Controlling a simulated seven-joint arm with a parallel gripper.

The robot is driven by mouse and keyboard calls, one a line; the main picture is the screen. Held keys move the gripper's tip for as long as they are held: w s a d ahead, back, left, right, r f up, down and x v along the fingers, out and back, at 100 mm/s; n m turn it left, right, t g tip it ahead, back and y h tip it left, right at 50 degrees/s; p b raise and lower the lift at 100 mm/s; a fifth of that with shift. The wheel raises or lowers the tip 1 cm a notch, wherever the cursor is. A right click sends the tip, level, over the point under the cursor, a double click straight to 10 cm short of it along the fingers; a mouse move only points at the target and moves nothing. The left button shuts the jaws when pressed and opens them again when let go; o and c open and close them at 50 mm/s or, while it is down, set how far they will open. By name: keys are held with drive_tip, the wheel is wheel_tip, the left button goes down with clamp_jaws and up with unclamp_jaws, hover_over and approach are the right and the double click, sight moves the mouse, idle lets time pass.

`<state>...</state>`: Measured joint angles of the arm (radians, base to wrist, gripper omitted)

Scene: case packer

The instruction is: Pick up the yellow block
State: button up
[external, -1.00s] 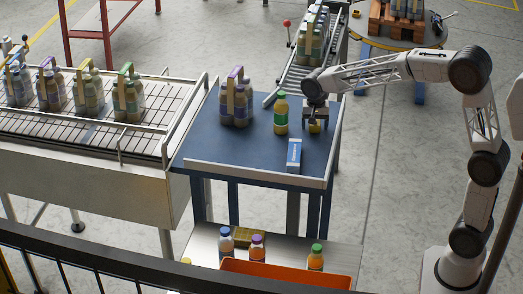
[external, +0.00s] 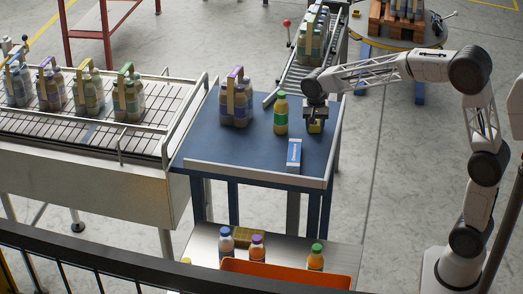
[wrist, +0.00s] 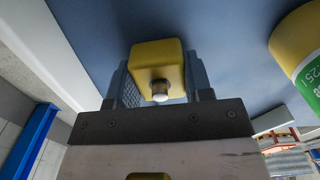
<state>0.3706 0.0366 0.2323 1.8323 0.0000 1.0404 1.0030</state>
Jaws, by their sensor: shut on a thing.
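The yellow block (wrist: 158,62) sits between the two fingers of my gripper (wrist: 160,85) in the wrist view, with a small round metallic knob on its near side. In the external view the yellow block (external: 315,126) shows just below my gripper (external: 315,119), over the right part of the blue table. The fingers are shut on the block. I cannot tell how far its underside is from the table top.
A yellow bottle with a green label (external: 281,115) stands close left of my gripper; it also shows at right in the wrist view (wrist: 302,50). A blue and white carton (external: 294,155) stands nearer the front edge. A bottle pack (external: 236,100) stands further left. The blue table (external: 222,145) is clear at front left.

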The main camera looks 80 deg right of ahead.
drive_tip(key=shift+r, duration=5)
